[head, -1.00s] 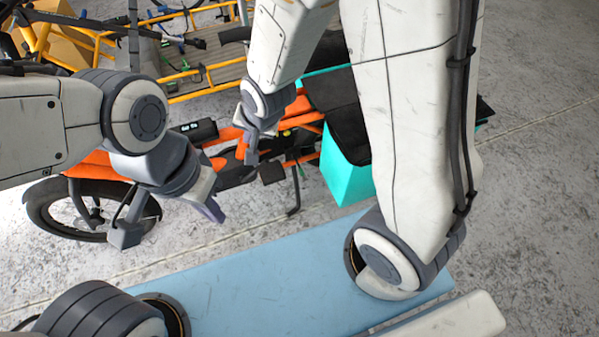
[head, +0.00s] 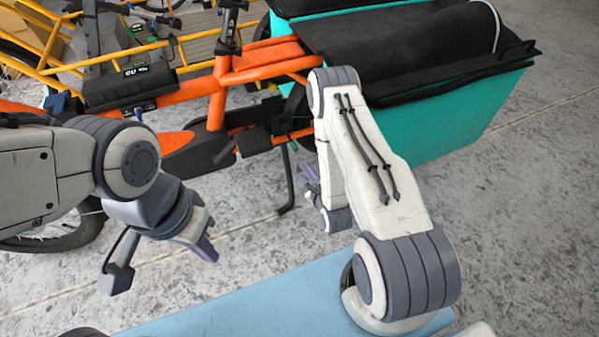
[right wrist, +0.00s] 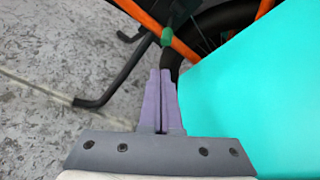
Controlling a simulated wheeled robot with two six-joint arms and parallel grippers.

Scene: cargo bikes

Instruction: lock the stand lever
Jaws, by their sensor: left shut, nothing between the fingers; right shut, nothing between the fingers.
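The orange cargo bike (head: 222,85) has a black stand leg (head: 287,190) reaching down to the floor. The stand also shows in the right wrist view (right wrist: 112,80). A small green piece (right wrist: 167,37), which may be the stand lever's tip, is just beyond my right fingertips in the right wrist view. My right gripper (right wrist: 160,72) is shut and empty, pointing toward the green piece with no clear contact. In the head view my right gripper (head: 310,178) is right of the stand leg, partly hidden by my arm. My left gripper (head: 207,250) is shut and empty, above the floor.
A turquoise cargo box (head: 455,115) with a black cover (head: 410,50) is close to my right arm. It fills the right side of the right wrist view. A yellow bike frame (head: 60,55) stands behind. Concrete floor (head: 530,210) is free at the right.

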